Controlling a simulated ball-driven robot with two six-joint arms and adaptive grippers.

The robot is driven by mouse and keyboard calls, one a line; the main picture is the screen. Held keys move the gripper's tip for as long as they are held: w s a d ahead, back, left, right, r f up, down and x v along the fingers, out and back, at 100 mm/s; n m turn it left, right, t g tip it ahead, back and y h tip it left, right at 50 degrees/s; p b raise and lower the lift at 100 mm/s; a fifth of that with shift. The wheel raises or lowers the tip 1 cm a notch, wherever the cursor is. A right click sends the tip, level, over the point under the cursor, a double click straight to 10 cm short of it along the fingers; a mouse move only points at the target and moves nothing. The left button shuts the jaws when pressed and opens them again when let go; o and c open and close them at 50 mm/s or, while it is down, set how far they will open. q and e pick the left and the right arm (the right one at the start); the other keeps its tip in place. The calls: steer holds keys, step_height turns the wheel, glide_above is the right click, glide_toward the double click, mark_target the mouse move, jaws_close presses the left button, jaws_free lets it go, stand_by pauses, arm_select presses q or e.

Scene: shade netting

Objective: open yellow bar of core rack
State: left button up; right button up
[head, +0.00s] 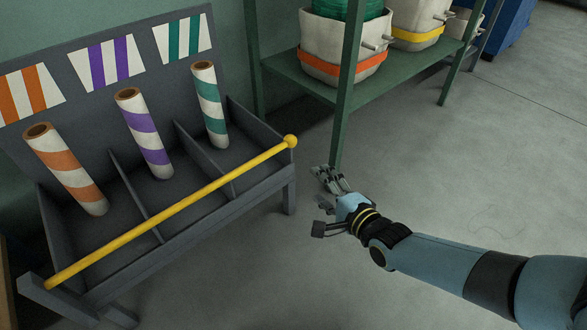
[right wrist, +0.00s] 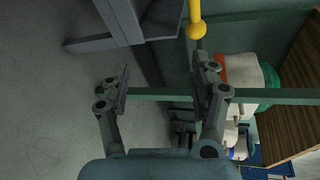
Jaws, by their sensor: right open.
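The core rack (head: 150,190) is dark grey with three compartments, each holding one striped tube. The yellow bar (head: 190,203) lies across its front, from the lower left to a round yellow knob (head: 291,141) at the right end. My right gripper (head: 325,178) is open and empty, to the right of the knob and apart from it. In the right wrist view the gripper (right wrist: 162,88) has its fingers spread, and the knob (right wrist: 196,29) shows beyond the fingertips, at the upper right. My left gripper is not in view.
An orange-striped tube (head: 66,170), a purple-striped tube (head: 145,134) and a green-striped tube (head: 210,105) lean in the rack. A green shelf frame (head: 347,85) with white buckets stands behind my right gripper. The grey floor (head: 480,160) at the right is clear.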

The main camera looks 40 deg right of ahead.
mark_target(291, 143)
steer(key=w+m+t+b, duration=0.1)
steer(key=w+b, duration=0.1)
steer(key=w, duration=0.3)
steer(key=w+d+r+m+b, duration=0.1)
steer(key=w+m+b, duration=0.1)
steer(key=w, duration=0.2)
steer(key=w+r+m+t+b, duration=0.1)
steer(key=w+m+b, duration=0.1)
steer(key=w, duration=0.3)
steer(key=shift+w+d+t+h+b, duration=0.3)
steer(key=shift+d+b, duration=0.1)
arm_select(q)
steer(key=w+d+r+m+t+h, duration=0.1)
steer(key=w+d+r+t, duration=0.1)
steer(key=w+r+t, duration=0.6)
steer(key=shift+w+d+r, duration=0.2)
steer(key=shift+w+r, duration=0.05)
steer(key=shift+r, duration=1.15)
arm_select(e)
steer(key=shift+w+r, duration=0.1)
steer(key=shift+w, duration=0.05)
steer(key=shift+c, duration=0.3)
steer(key=c, duration=1.1)
jaws_close()
